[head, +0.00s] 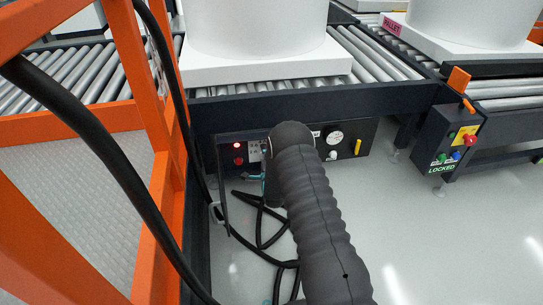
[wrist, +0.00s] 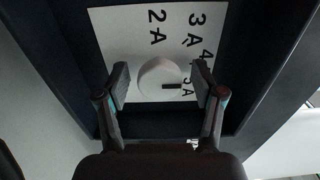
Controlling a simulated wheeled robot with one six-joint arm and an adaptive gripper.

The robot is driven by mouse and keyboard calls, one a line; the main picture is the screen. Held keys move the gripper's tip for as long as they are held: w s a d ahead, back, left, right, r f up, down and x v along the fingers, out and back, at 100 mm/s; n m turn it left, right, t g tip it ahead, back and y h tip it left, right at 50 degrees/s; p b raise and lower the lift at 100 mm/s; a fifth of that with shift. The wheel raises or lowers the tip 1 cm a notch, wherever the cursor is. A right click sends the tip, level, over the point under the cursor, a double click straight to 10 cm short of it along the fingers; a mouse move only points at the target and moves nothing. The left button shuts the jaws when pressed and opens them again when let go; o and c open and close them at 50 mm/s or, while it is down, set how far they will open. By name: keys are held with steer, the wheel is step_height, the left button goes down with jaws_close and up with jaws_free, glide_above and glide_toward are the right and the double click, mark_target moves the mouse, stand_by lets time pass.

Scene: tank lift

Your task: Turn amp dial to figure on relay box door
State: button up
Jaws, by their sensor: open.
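The amp dial (wrist: 158,78) is a round white knob with a black pointer mark, on a white plate (wrist: 125,28) in the wrist view. The mark points right in the picture, toward a label partly hidden by the right finger. Labels 2 A and 3 A read clearly above the knob. My gripper (wrist: 161,88) is open, with one finger on each side of the knob; I cannot tell whether they touch it. The figure on the door cannot be read.
A thin dark upright panel (head: 222,172) stands out at the box's left side. Black cables (head: 262,225) hang and lie below. An orange frame (head: 165,165) stands at left, a roller conveyor with a white tank above. A control box (head: 446,146) marked LOCKED is at right.

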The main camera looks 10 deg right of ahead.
steer(key=shift+s, duration=0.1)
steer(key=s, duration=1.1)
steer(key=shift+s, duration=0.4)
